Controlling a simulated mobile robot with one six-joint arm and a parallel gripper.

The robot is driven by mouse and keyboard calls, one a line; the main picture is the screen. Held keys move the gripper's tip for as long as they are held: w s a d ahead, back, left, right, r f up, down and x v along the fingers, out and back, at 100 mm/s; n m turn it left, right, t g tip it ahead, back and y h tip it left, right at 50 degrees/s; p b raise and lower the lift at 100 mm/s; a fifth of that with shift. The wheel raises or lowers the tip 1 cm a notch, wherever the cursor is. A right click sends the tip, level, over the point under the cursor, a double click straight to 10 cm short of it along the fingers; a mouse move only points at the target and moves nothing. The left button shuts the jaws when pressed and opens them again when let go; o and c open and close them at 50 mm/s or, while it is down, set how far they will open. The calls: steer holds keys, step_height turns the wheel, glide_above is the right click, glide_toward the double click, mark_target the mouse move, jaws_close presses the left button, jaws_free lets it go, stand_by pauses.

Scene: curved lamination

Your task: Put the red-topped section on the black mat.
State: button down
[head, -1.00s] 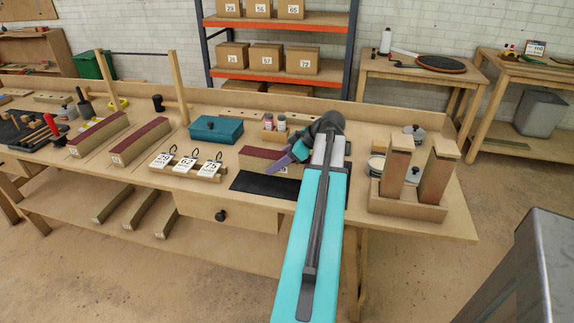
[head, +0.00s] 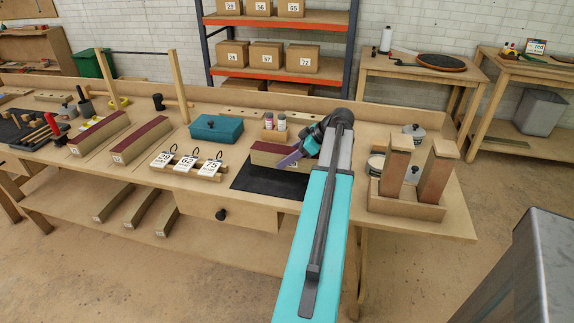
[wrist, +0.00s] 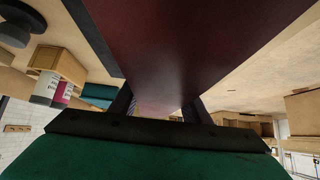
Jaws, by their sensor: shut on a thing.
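The red-topped section (head: 268,157) is a pale block with a dark red upper face, near the back edge of the black mat (head: 262,182). I cannot tell whether it touches the mat or hangs just above it. My gripper (head: 299,153) is shut on the section near its right end. In the wrist view, the dark red face (wrist: 200,45) fills the upper middle, between the two dark fingers of my gripper (wrist: 157,106). My arm hides part of the mat's right side.
Small bottles in a wooden holder (head: 273,135) stand just behind the section. A teal box (head: 216,129) and numbered tags (head: 188,165) lie to the left. A wooden stand with two upright blocks (head: 407,205) is to the right. Two other red-topped sections (head: 140,138) lie further left.

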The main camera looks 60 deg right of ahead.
steer(key=shift+f, duration=1.5)
steer(key=shift+f, duration=0.15)
steer(key=c, duration=1)
jaws_free()
steer(key=shift+p, duration=0.3)
steer(key=b+v, duration=0.1)
steer(key=v, duration=1.1)
steer(key=shift+b, duration=0.35)
